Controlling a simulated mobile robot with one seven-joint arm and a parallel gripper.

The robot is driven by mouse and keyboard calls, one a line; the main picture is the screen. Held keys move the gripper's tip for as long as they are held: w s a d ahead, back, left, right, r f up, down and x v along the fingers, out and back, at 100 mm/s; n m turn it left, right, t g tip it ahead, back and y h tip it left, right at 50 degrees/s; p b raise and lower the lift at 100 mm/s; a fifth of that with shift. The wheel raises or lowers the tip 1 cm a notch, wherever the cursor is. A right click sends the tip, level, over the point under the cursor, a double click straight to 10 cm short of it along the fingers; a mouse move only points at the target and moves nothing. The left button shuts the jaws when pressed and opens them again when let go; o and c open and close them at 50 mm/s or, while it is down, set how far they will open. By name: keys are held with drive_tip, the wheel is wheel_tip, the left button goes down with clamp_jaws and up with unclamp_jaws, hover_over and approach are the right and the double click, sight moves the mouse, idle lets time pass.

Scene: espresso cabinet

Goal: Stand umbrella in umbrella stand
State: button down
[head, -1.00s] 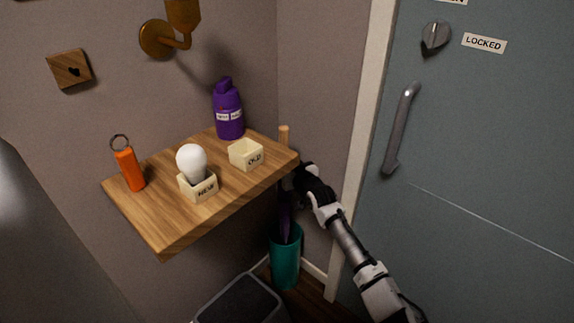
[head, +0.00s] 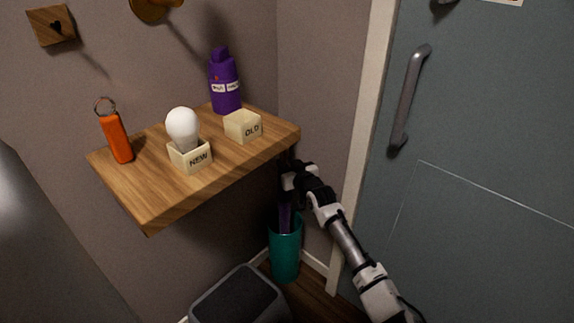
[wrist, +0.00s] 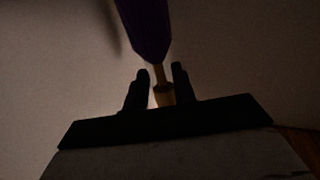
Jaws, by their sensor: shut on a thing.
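The umbrella has a dark purple canopy (head: 284,218) and a wooden handle (wrist: 163,92). In the head view its lower part is inside the teal umbrella stand (head: 286,258), below the shelf's right end. It looks nearly upright. The stand's wall hides the tip, so I cannot tell whether it touches the bottom. My gripper (head: 288,176) is above the stand, beside the shelf's right edge. In the wrist view my gripper (wrist: 161,72) has one dark finger on each side of the handle, shut on it, with the canopy beyond.
A wooden shelf (head: 225,160) juts out above and left of my gripper. It holds an orange cylinder (head: 117,138), a bulb in a NEW box (head: 190,158), an OLD box (head: 242,127) and a purple bottle (head: 225,88). A dark bin (head: 240,297) stands left of the stand. A door (head: 480,150) is at right.

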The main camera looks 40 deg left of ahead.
drive_tip(key=shift+f+b, duration=2.7)
drive_tip(key=shift+f, duration=0.1)
drive_tip(key=c, duration=1.2)
unclamp_jaws()
drive_tip(key=shift+o, duration=0.7)
drive_tip(key=v, duration=1.3)
drive_tip(key=shift+s+d+b, duration=0.15)
drive_tip(key=shift+d+b, duration=0.15)
drive_tip(key=shift+d, duration=0.05)
drive_tip(key=shift+r, duration=0.2)
